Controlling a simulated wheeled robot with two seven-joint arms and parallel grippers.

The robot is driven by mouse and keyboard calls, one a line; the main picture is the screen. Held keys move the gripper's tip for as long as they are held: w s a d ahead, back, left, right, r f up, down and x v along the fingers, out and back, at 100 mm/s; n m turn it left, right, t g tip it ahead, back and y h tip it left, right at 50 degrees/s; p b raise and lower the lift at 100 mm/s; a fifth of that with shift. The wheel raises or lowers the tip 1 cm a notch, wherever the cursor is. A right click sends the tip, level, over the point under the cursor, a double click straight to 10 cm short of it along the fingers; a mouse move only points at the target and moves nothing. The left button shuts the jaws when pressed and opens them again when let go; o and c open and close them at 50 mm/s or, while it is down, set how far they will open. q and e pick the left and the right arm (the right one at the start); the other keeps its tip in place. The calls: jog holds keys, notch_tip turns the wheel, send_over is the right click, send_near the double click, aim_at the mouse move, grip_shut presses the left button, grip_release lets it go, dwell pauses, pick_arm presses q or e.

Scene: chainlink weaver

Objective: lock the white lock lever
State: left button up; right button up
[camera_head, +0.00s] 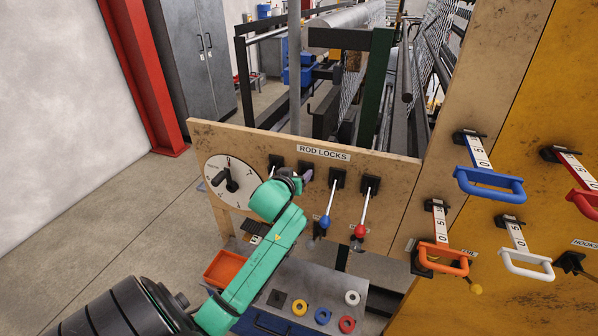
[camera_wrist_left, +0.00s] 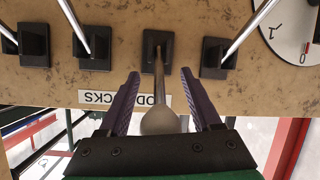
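The ROD LOCKS panel (camera_head: 400,170) carries a row of black lever bases. My left gripper (camera_head: 298,178) is in front of the second base from the left and largely hides that lever. In the left wrist view, which is upside down, the white lock lever (camera_wrist_left: 158,122) sticks out from its base (camera_wrist_left: 158,48) toward the camera. Its pale ball is between the two purple fingers of my left gripper (camera_wrist_left: 163,100). The fingers are apart, with a gap visible at least on one side. The blue-ball lever (camera_head: 324,221) and red-ball lever (camera_head: 360,230) hang down. My right gripper is not in view.
A dial (camera_head: 232,172) is at the panel's left. Orange (camera_head: 443,257), white (camera_head: 526,262) and blue (camera_head: 490,184) handles stand out on the right boards. Below are an orange bin (camera_head: 228,268) and several coloured rings on a grey bench (camera_head: 300,278).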

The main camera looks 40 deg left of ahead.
pick_arm(q)
jog(key=shift+s, duration=0.1)
grip_shut()
dwell(1.2)
